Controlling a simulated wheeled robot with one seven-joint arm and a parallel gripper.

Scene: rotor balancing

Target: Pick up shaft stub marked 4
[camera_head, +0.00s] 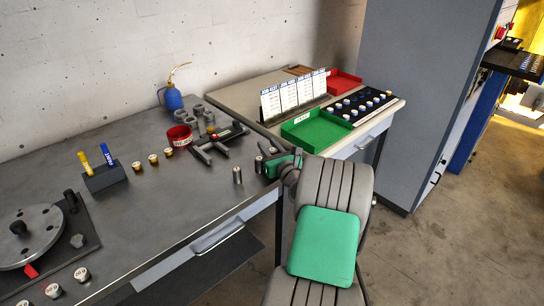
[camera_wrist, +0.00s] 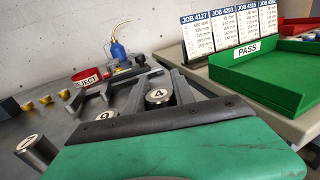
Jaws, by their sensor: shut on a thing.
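The shaft stub marked 4 (camera_wrist: 158,97) is a metal cylinder with a white numbered top. In the wrist view it sits between the two dark fingers of my gripper (camera_wrist: 157,90), which is shut on it. My gripper (camera_head: 277,160) shows in the head view at the right end of the grey bench. A stub marked 9 (camera_wrist: 106,116) is just left of the fingers, partly hidden by my gripper's front. A stub marked 7 (camera_wrist: 30,143) stands farther left; a metal stub (camera_head: 237,175) stands there in the head view. Whether stub 4 touches the bench is hidden.
A green PASS tray (camera_head: 316,131), job cards (camera_head: 292,92) and a red tray (camera_head: 343,82) are on the side table. The bench (camera_head: 165,205) has clear room at front.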

